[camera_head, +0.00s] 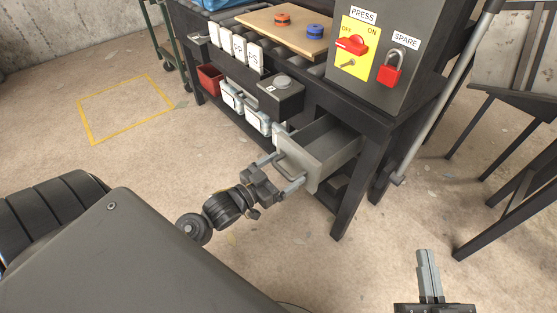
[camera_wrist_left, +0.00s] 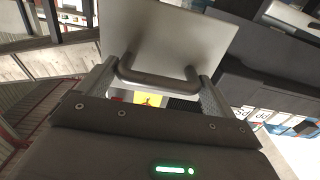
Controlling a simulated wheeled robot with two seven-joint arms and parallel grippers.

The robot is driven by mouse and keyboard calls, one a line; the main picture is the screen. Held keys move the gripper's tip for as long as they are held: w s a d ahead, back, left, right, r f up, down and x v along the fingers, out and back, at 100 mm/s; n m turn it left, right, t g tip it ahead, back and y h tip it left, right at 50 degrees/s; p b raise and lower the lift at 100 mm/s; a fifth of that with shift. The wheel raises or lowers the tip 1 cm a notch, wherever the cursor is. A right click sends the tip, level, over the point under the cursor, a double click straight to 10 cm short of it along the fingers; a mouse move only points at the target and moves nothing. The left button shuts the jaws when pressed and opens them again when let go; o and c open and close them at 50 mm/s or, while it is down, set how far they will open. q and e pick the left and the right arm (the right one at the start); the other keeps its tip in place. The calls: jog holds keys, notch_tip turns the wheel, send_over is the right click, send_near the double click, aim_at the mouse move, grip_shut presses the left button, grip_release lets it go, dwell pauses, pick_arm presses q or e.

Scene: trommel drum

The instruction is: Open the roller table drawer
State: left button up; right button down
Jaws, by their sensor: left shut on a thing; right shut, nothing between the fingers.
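The roller table (camera_head: 362,121) stands at the top middle of the head view. Its grey drawer (camera_head: 325,160) is pulled out of the frame, and its empty inside shows. My left gripper (camera_head: 283,172) is at the drawer's front, shut on the drawer handle. In the left wrist view the dark bar handle (camera_wrist_left: 157,82) crosses between the two fingers, in front of the plain drawer front (camera_wrist_left: 175,38). My right gripper (camera_head: 428,275) is at the bottom right of the head view, shut and empty, away from the table.
A grey control box with a yellow switch plate (camera_head: 355,62) and a red padlock (camera_head: 390,70) stands on the table. A wooden board (camera_head: 270,30) lies on the rollers. A red bin (camera_head: 210,79) sits below. Floor left of the table is open.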

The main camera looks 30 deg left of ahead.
pick_arm(q)
jog(key=shift+s+a, duration=0.1)
jog(key=shift+s, duration=0.15)
pick_arm(e)
jog(key=shift+w+f+h, duration=0.25)
jog(key=shift+f+h, duration=0.15)
jog(key=shift+f, duration=0.1)
pick_arm(q)
jog(key=o, duration=1.1)
jog(key=shift+s, duration=0.15)
jog(key=p+v, duration=0.1)
jog(key=v, duration=0.9)
jog(key=shift+s+a, duration=0.15)
jog(key=shift+s, duration=0.15)
pick_arm(e)
jog(key=d+f+g+h, duration=0.1)
jog(key=f+g+h, duration=0.1)
jog(key=f, duration=0.1)
jog(key=w+d+f+m, duration=0.1)
jog(key=shift+d+f+g+h, duration=0.3)
jog(key=shift+f+g+h, duration=0.1)
